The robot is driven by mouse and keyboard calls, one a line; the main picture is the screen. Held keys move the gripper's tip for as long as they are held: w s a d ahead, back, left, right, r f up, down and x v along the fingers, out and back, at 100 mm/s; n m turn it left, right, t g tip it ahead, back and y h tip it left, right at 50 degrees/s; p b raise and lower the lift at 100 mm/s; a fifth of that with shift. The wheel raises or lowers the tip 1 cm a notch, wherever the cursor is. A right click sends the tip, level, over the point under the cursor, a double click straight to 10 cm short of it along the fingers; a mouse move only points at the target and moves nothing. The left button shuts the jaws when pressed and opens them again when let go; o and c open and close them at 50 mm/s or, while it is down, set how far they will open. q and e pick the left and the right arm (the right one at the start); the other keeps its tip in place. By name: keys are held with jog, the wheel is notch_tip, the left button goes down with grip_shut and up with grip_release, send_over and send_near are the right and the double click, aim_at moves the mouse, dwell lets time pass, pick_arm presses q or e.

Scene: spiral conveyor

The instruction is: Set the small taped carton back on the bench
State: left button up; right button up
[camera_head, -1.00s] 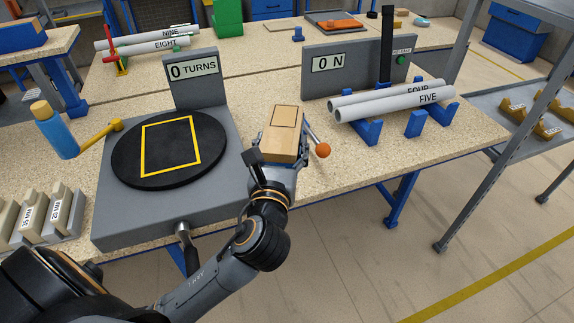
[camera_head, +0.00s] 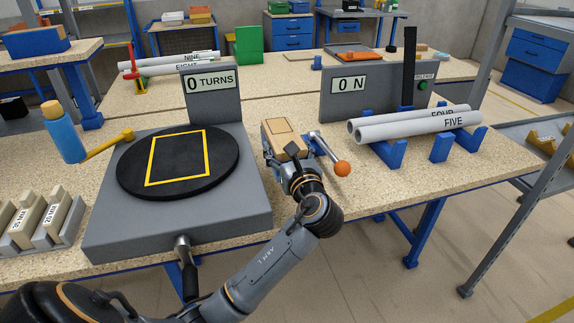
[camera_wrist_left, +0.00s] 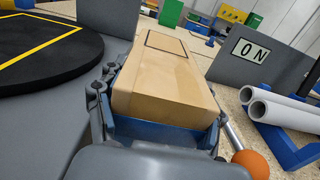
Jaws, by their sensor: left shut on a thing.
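The small tan carton (camera_head: 282,133) with a dark outline on its top is in my left gripper (camera_head: 288,157), beside the turntable's right edge. In the left wrist view the carton (camera_wrist_left: 165,85) fills the space between the gripper's fingers (camera_wrist_left: 160,115), which are shut on its sides. Its long axis points away from the wrist. The bench (camera_head: 365,190) lies below and around it. Whether the carton's underside touches the bench cannot be told, as the gripper hides it. My right gripper is not in view.
The black turntable (camera_head: 215,165) with a yellow square is left of the carton. A lever with an orange knob (camera_head: 342,168) is close on the right. Grey tubes (camera_head: 415,125) rest on blue cradles before the "0 N" panel (camera_head: 385,95). Some bare bench lies behind the carton.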

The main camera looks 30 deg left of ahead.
pick_arm(q)
jog(key=shift+w+a+f, duration=0.25)
jog(key=shift+w+f, duration=0.25)
jog(key=shift+f, duration=0.1)
jog(key=shift+w+a+f, duration=0.25)
jog(key=shift+w+f, duration=0.2)
jog(key=shift+f, duration=0.1)
jog(key=shift+w+a+f, duration=0.1)
jog(key=shift+w+f, duration=0.1)
jog(key=shift+f, duration=1.6)
jog(key=shift+f, duration=0.1)
jog(key=o, duration=1.6)
jog(key=shift+f, duration=0.1)
jog(key=v, duration=1.2)
jog(key=shift+s+b, duration=0.1)
jog(key=shift+b, duration=0.3)
